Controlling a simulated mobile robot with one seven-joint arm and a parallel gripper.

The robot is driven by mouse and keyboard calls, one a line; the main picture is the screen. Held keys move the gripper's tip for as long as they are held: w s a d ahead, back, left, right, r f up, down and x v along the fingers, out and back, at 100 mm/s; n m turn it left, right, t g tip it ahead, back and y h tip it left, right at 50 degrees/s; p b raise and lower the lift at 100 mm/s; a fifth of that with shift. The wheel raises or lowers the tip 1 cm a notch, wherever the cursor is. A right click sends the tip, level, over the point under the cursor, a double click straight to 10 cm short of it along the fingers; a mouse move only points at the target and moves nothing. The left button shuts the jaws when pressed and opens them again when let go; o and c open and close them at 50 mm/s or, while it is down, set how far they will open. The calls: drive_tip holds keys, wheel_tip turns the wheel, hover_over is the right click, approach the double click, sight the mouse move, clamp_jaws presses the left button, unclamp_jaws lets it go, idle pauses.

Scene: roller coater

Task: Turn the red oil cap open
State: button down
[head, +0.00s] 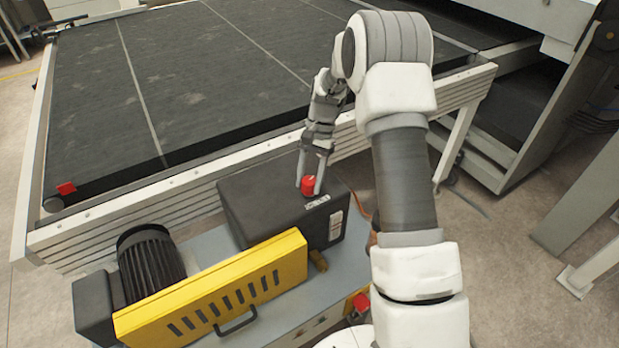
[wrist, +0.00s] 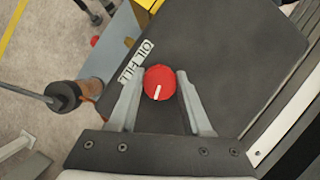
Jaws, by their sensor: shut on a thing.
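The red oil cap (head: 308,184) sits on top of a dark grey box (head: 262,208), beside a white label. In the wrist view the red cap (wrist: 159,82) is round with a white line on top, which points down and slightly left. My gripper (head: 310,186) reaches down from above with a finger on either side of the cap. In the wrist view the fingers (wrist: 160,90) flank the cap and are shut on it. The label, reading "OIL FILL" (wrist: 136,62), is partly beside the left finger.
A yellow slotted guard (head: 215,290) and a black finned motor (head: 150,262) stand in front and left of the box. A wide black conveyor belt (head: 200,70) with a metal side rail lies behind. A red button (head: 361,302) is at the lower right of the base.

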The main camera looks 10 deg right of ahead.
drive_tip(key=n+h, duration=0.1)
drive_tip(key=n, duration=0.2)
drive_tip(key=n+g+h, duration=0.1)
drive_tip(key=n, duration=0.3)
drive_tip(key=shift+h, duration=0.3)
drive_tip(key=n+h, duration=0.1)
drive_tip(key=n, duration=0.3)
drive_tip(key=shift+a, duration=0.1)
drive_tip(key=shift+n+t+h, duration=0.4)
drive_tip(key=shift+n+h, duration=0.6)
drive_tip(key=shift+n, duration=1.1)
drive_tip(key=shift+c, duration=1.7)
unclamp_jaws()
